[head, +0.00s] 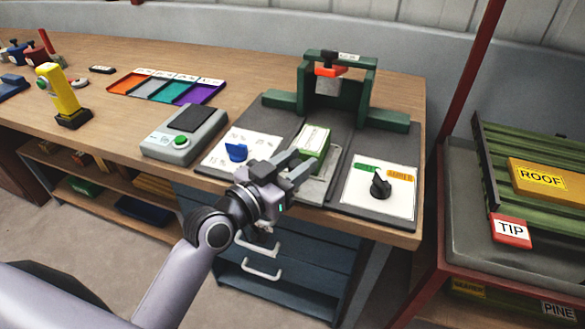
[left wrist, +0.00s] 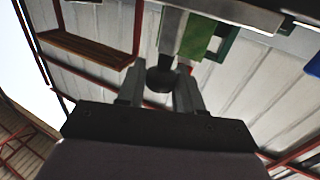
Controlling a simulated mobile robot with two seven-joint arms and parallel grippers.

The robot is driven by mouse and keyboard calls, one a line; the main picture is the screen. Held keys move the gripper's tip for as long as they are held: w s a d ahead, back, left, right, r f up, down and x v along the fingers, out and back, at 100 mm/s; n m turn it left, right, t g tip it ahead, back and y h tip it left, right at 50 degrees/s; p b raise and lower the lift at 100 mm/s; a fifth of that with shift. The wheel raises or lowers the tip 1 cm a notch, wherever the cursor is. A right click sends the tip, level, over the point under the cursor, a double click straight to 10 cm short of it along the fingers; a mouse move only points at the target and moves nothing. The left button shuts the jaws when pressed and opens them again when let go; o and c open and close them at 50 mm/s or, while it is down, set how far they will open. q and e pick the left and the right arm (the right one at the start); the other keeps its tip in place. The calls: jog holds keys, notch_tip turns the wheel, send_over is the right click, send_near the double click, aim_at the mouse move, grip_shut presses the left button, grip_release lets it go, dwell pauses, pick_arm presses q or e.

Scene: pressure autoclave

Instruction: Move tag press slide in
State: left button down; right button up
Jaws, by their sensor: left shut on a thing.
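The tag press has a green frame (head: 369,92) with an orange-red part (head: 330,71) under its top bar. Its slide (head: 322,185), a light grey plate with a green block (head: 313,139) carrying a white labelled top, sits in front of the frame, pulled out toward the bench's front edge. My left gripper (head: 295,168) is at the front of the slide. In the left wrist view its fingers are shut on a dark round knob (left wrist: 160,79) below the slide's grey and green parts. The knob is hidden by the gripper in the head view. My right gripper is not in view.
Left of the slide is a panel with a blue knob (head: 236,152); right is one with a black knob (head: 380,186). A grey-green device (head: 186,133), coloured trays (head: 165,87) and a yellow stand (head: 63,92) are farther left. A red-framed cart (head: 452,215) stands at right.

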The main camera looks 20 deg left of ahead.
aim_at(306, 149)
pick_arm(q)
jog(key=w, duration=0.6)
jog(key=shift+w+d+b, duration=0.1)
jog(key=shift+w+b, duration=0.15)
jog(key=shift+b, duration=0.05)
jog(key=c, duration=0.9)
grip_release()
jog(key=shift+s, duration=0.1)
jog(key=v, duration=0.6)
jog(key=shift+s+a, duration=0.25)
jog(key=shift+s, duration=0.2)
jog(key=shift+o, duration=0.2)
